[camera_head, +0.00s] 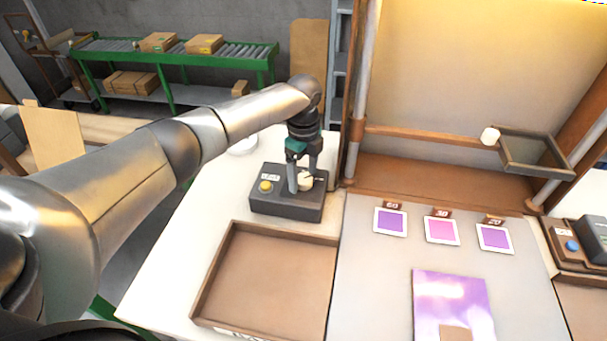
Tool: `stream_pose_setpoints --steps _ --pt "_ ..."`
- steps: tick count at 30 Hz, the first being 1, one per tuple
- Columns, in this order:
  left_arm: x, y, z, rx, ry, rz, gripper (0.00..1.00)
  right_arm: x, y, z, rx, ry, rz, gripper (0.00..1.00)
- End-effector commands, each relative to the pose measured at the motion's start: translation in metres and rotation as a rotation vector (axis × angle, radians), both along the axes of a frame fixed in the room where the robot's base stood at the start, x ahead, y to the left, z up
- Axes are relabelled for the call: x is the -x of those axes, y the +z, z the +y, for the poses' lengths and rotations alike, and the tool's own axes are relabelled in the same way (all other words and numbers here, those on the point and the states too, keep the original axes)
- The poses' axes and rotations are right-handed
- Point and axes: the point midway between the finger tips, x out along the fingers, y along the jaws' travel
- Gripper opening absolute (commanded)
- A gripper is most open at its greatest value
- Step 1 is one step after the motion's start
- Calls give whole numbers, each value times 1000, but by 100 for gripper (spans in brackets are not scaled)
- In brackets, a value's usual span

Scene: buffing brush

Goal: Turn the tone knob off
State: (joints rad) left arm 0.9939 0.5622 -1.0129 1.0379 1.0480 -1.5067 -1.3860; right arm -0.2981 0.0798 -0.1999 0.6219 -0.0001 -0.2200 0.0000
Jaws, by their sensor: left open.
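A dark grey control box (287,208) sits on the white table behind the brown tray. On its top are a yellow button (265,186) at the left and a cream knob (306,182) toward the right. My left gripper (303,187) points down over the box, open, with its fingers around or right beside the cream knob. I cannot tell whether the fingers touch it. The fingers hide part of the knob, and the small label on the box is too small to read. My right gripper is not in view.
An empty brown tray (213,300) lies in front of the box. To the right, a grey board (375,290) bears purple and pink sample cards (441,231) and a purple sheet (475,297). A wooden frame post (353,120) stands close right of my gripper. Another device (571,246) is at the right edge.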

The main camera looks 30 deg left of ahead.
Motion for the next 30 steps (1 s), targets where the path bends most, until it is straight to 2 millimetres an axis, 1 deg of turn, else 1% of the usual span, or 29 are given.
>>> stream_pose_setpoints --steps 8,30 --pt "0 -2 0 0 -1 -1 81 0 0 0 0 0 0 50" --pt "0 -1 0 0 0 0 0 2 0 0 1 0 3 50"
